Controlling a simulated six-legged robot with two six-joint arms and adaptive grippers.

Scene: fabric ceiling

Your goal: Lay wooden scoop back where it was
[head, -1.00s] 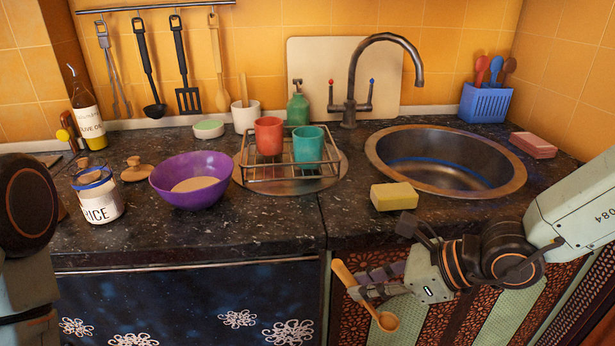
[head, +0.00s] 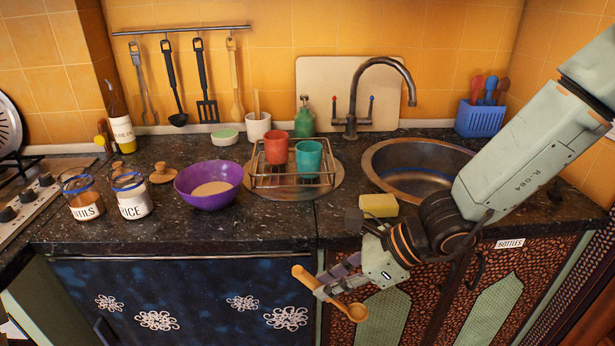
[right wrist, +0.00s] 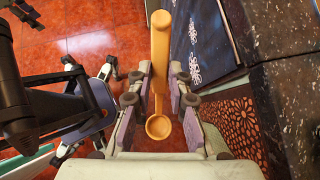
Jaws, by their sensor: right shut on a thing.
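The wooden scoop (head: 330,293) is held by my right gripper (head: 342,283) in front of the cabinet doors, below the counter's front edge. In the head view its handle end points up-left and its small round bowl points down-right. In the right wrist view the scoop (right wrist: 159,75) lies between the two fingers of the right gripper (right wrist: 160,100), bowl nearest the palm. A purple bowl (head: 222,197) with pale contents stands on the counter, left of the dish rack. A rice jar (head: 133,205) and a lentils jar (head: 86,207) stand further left. My left gripper is out of view.
A yellow sponge (head: 379,205) lies near the counter's front edge, above my right gripper. A wire rack (head: 290,180) holds a red cup (head: 276,150) and a teal cup (head: 309,157). A round wooden lid (head: 161,174) lies behind the jars. The front counter strip (head: 230,235) is clear.

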